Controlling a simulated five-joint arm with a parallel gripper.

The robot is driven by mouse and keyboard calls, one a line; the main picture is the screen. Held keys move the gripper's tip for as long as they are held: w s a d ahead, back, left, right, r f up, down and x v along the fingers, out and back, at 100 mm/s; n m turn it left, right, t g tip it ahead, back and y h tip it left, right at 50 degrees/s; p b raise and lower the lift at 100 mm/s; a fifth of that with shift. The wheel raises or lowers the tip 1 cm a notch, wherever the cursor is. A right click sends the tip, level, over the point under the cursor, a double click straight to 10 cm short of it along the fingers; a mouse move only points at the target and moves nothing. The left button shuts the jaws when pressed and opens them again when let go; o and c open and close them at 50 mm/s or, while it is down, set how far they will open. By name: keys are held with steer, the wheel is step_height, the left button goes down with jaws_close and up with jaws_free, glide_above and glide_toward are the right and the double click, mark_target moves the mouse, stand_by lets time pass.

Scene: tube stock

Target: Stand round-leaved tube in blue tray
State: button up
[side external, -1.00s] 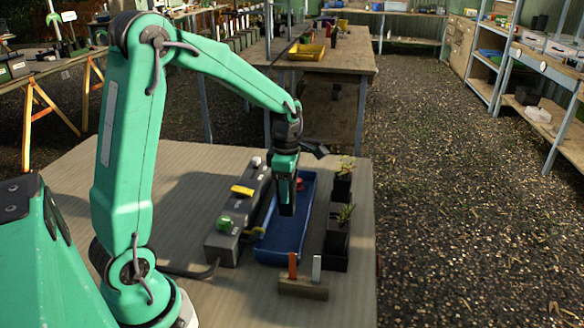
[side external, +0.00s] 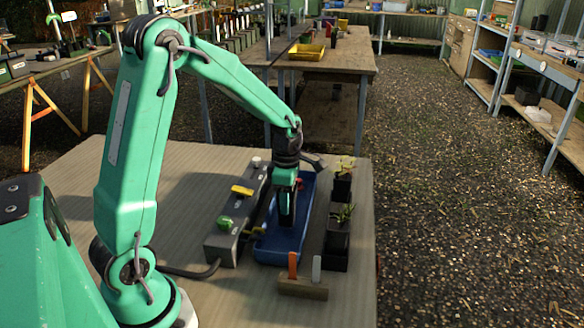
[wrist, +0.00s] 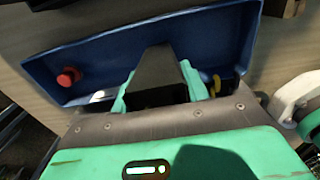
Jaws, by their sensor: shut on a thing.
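The blue tray (side external: 270,250) stands on the bench below my gripper. It also fills the upper part of the wrist view (wrist: 150,50). My gripper (side external: 287,208) points down over the tray, its lower end within the tray's outline. In the wrist view its green fingers (wrist: 158,92) are shut on a dark square tube (wrist: 158,70). No leaves show on the held tube, so I cannot tell its leaf shape. Whether its bottom touches the tray floor is hidden.
Dark tubes with leafy plants (side external: 342,188) stand in a row close right of the tray. A grey box with green and yellow knobs (side external: 238,215) is close on its left. A wooden block with red and white tags (side external: 303,288) is in front. A red knob (wrist: 68,76) shows at the tray.

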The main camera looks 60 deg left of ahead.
steer(key=shift+f, duration=0.7)
stand_by(0.9)
steer(key=o, duration=1.1)
steer(key=shift+o, duration=0.2)
steer(key=shift+r, duration=0.15)
steer(key=shift+r, duration=3.75)
